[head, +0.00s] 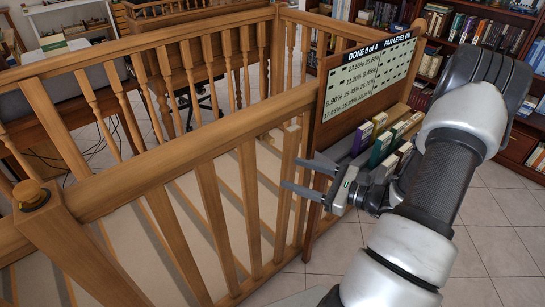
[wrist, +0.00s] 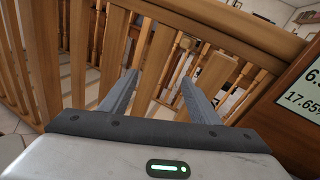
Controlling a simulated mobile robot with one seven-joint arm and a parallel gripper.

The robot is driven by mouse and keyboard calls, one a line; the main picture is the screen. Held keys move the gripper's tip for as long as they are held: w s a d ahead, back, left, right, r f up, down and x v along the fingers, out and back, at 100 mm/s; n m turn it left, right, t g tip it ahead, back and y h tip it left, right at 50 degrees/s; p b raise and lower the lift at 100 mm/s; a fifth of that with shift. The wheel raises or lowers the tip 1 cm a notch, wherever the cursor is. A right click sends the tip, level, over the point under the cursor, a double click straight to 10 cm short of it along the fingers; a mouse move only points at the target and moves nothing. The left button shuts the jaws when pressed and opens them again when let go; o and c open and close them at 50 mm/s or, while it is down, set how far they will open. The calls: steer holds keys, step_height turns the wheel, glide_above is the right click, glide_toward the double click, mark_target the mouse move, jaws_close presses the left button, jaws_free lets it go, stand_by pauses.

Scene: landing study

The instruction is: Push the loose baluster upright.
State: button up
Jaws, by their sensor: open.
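The near balustrade has a row of plain square balusters under a thick sloping handrail (head: 170,160). One baluster (head: 286,195), near the dark post at the right end, shows a pale top end in front of the handrail's lower edge. It looks like the loose one, leaning out of line toward my side. My gripper (head: 289,172) is open, its two fingers pointing left at about mid-height of this baluster. Whether they touch it I cannot tell. In the wrist view the fingers (wrist: 160,77) are spread, with balusters beyond them and nothing clearly held.
A display board (head: 365,90) stands at the balustrade's right end, above a rack of boxes (head: 380,145) close to my gripper. A newel post (head: 50,235) stands front left. Bookshelves (head: 480,40) line the back right. Tiled floor (head: 490,235) is clear at right.

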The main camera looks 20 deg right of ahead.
steer(key=d+f+m+t+h+b, duration=0.1)
steer(key=d+f+m+t+h, duration=0.3)
steer(key=d+f+m, duration=0.3)
steer(key=shift+n, duration=0.5)
steer(key=b+x, duration=0.1)
steer(key=x, duration=0.4)
steer(key=b+x, duration=0.1)
steer(key=x, duration=0.5)
steer(key=d+x, duration=0.1)
steer(key=x, duration=0.4)
steer(key=shift+w+a+f+b, duration=0.1)
steer(key=shift+w+b, duration=0.3)
steer(key=shift+w, duration=0.2)
steer(key=shift+c, duration=0.4)
jaws_close()
steer(key=shift+g+h, duration=0.4)
steer(key=shift+g, duration=0.1)
steer(key=shift+p+x, duration=0.3)
steer(key=shift+x, duration=2.2)
